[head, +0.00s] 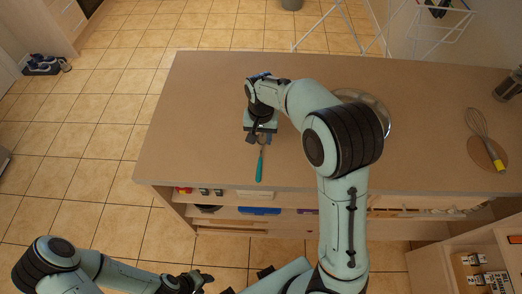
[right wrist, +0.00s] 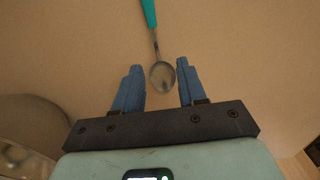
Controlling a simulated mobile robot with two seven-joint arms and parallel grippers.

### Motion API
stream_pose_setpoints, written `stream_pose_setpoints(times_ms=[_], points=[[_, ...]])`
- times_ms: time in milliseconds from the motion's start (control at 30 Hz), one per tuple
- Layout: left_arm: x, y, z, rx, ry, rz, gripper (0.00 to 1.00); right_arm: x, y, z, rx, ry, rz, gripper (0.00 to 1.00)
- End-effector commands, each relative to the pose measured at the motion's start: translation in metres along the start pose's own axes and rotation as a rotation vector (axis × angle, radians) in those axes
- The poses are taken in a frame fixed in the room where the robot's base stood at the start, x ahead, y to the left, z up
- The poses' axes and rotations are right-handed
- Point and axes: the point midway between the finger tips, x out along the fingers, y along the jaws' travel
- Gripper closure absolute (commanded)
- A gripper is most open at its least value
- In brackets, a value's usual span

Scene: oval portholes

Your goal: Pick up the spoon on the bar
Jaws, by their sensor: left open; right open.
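The spoon lies on the bar top, its teal handle (head: 259,166) pointing toward the bar's front edge. In the right wrist view its metal bowl (right wrist: 162,75) shows between my right fingertips, with the teal handle (right wrist: 149,12) running out at the top. My right gripper (head: 261,138) is over the bar at the bowl end of the spoon; its blue fingers (right wrist: 157,70) are open on either side of the bowl. I cannot tell the exact height above the bar. My left gripper (head: 203,279) is open and empty, low in front of the bar, away from the spoon.
The wooden bar (head: 200,110) is clear left of my right arm. A round metal plate (head: 375,103) is partly hidden behind that arm. Shelves with items sit below the bar's front edge.

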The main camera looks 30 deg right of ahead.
Motion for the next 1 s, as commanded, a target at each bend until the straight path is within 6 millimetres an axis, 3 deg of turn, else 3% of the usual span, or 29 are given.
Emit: stream_pose_setpoints(times_ms=[200, 500, 533, 633, 1000], points=[[0.003, -0.002, 0.002, -0.001, -0.002, -0.001, 0.53, 0.033, 0.002, 0.002, 0.0, -0.004, 0.004, 0.59], [0.003, -0.002, 0.002, -0.001, -0.002, -0.001, 0.53, 0.038, 0.002, 0.001, -0.001, -0.001, 0.001, 0.59], [0.003, -0.002, 0.002, -0.001, -0.002, -0.001, 0.53, 0.038, 0.002, 0.001, -0.001, -0.001, 0.001, 0.66], [0.003, -0.002, 0.002, -0.001, -0.002, -0.001, 0.53, 0.038, 0.002, 0.001, -0.001, -0.001, 0.001, 0.98], [0.003, -0.002, 0.002, -0.001, -0.002, -0.001, 0.53, 0.037, 0.001, 0.001, -0.001, -0.001, 0.001, 1.0]])
